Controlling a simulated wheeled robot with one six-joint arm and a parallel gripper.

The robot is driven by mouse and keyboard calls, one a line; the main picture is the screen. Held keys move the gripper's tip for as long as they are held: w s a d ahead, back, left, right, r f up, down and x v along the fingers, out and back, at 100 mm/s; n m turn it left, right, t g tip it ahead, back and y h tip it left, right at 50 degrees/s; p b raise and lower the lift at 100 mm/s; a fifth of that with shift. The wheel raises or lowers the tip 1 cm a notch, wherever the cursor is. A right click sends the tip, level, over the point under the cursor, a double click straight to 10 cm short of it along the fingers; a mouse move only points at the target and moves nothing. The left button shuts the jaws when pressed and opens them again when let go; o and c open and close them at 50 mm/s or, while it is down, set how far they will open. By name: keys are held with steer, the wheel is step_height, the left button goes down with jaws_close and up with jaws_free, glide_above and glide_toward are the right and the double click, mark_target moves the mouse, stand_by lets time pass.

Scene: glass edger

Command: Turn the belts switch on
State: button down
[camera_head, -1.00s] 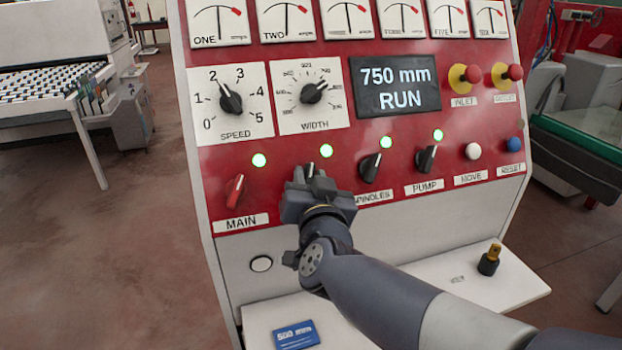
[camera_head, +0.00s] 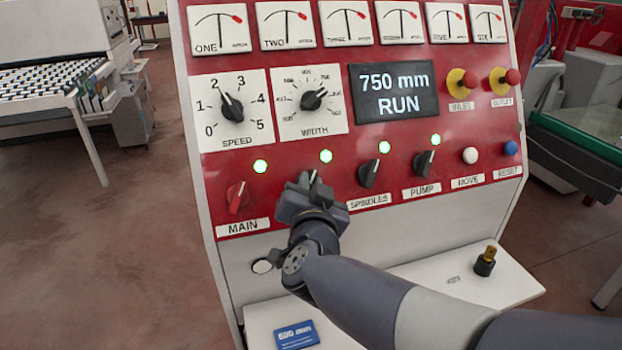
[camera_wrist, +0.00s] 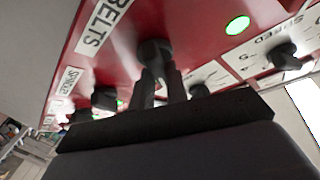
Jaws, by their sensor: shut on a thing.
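The belts switch (camera_wrist: 154,50) is a black rotary knob on the red panel, beside the white BELTS label (camera_wrist: 101,24) in the wrist view. My gripper (camera_wrist: 160,72) is shut on this knob, one finger on each side. In the head view my gripper (camera_head: 307,188) covers most of the knob and its label; only a small tip of the knob (camera_head: 313,176) shows above it. The green lamp (camera_head: 326,156) above the switch is lit. The display (camera_head: 393,92) reads 750 mm RUN.
The red main switch (camera_head: 237,197) is close on the left and the black spindles switch (camera_head: 369,174) close on the right. Speed (camera_head: 231,104) and width (camera_head: 314,99) dials are above. A shelf (camera_head: 430,293) with a blue 500 mm block (camera_head: 296,335) juts out below.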

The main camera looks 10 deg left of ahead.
steer(key=c, duration=1.4)
jaws_free()
steer(key=shift+s, duration=0.1)
steer(key=v, duration=1)
steer(key=shift+s+b, duration=0.3)
steer(key=shift+b, duration=0.05)
steer(key=shift+d, duration=0.15)
